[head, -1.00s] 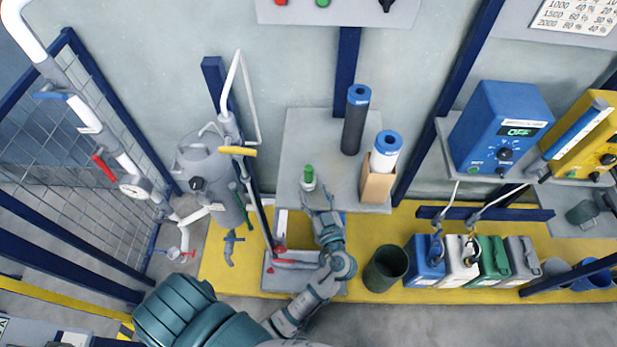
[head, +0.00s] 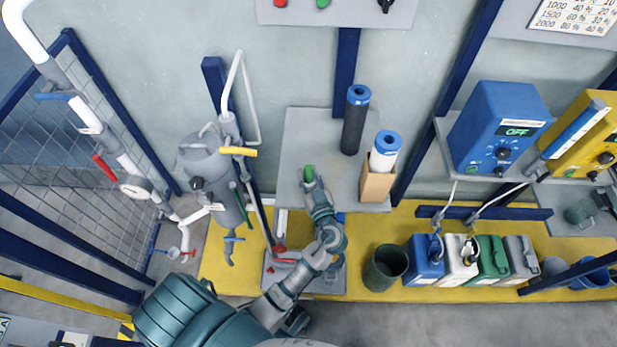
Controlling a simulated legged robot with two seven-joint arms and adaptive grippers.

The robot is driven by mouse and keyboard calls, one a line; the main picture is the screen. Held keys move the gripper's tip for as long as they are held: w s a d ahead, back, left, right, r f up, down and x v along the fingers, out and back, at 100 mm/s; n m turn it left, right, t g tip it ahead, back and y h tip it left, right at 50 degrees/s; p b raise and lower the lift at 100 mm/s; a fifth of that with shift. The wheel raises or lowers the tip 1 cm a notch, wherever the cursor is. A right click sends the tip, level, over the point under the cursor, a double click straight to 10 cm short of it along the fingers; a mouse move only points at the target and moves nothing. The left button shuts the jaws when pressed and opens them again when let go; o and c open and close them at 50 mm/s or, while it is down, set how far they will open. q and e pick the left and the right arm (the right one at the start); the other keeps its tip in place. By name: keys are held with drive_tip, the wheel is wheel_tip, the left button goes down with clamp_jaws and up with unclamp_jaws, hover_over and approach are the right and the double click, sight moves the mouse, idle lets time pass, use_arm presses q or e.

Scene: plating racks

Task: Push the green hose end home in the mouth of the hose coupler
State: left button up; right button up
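A small upright green piece (head: 309,173) stands on the grey shelf; I take it for the green hose end, though it is too small to be sure. My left gripper (head: 313,187) is right at it, on its near side, and hides its lower part. I cannot tell whether the fingers are closed on it. A thin green strip (head: 246,207) also runs down beside the grey tank (head: 205,170). I cannot make out the coupler's mouth for certain. My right gripper is not in view.
On the grey shelf (head: 290,140), a dark blue-capped cylinder (head: 353,125) and a white one in a cardboard box (head: 377,182) stand to the right. A dark green bucket (head: 385,267) and several canisters, one blue (head: 425,262), stand on the yellow floor strip.

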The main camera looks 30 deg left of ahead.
use_arm(q)
clamp_jaws()
drive_tip(key=shift+d, duration=0.1)
drive_tip(key=shift+r, duration=0.1)
